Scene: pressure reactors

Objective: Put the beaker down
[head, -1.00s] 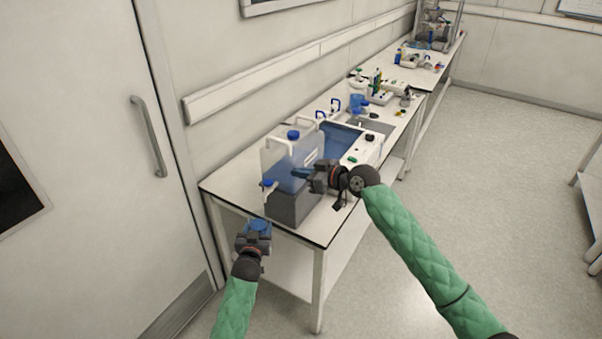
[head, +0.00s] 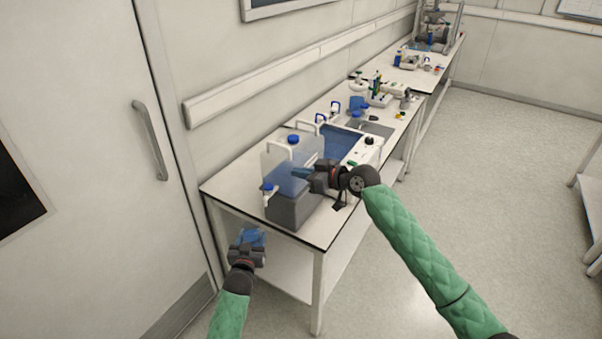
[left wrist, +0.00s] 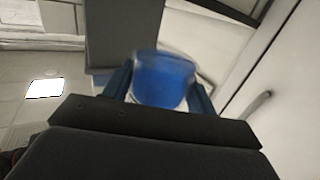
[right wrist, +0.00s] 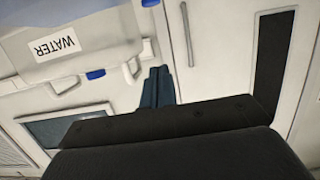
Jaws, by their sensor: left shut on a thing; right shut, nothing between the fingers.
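My left gripper (head: 248,245) is shut on the beaker (head: 251,235), low in front of the table's left end and below the tabletop's height. In the left wrist view the beaker (left wrist: 163,80) is between the two fingers (left wrist: 160,102) and holds blue liquid. My right gripper (head: 304,172) is shut and empty, in front of the water container above the table.
The water container (head: 283,165) with a blue cap stands on a grey block (head: 292,208) at the near end of the white table (head: 228,186). A blue-filled bath (head: 343,140) stands behind it. Several small items sit farther along. A door (head: 110,150) is at left.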

